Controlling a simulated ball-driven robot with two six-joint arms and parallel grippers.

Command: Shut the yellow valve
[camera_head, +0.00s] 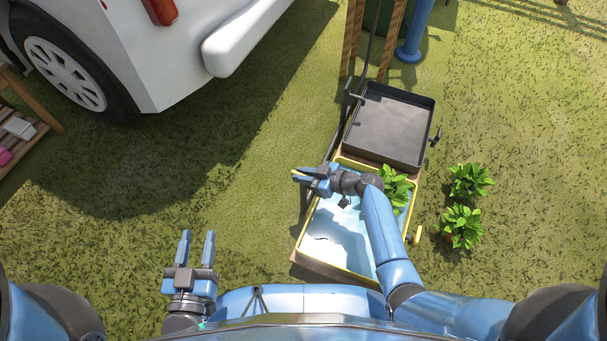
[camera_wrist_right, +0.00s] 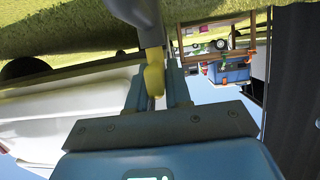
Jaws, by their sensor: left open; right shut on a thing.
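The yellow valve (camera_wrist_right: 154,80) shows in the right wrist view as a yellow handle on a grey stem or pipe, between my right gripper's fingers. In the head view my right gripper (camera_head: 301,173) reaches across the yellow-rimmed water tray (camera_head: 318,258) to its left side. It is shut on the yellow handle, of which only a sliver shows there. The fingers hide most of the handle, and its angle to the pipe is hard to tell. My left gripper (camera_head: 196,245) is open and empty above the grass, left of the tray.
A dark empty tray (camera_head: 393,122) with a dark side handle (camera_head: 437,137) stands behind the water tray. A small yellow fitting (camera_head: 417,236) sits on the water tray's right side. Potted plants (camera_head: 461,226) stand to the right. A white vehicle (camera_head: 165,50) fills the upper left.

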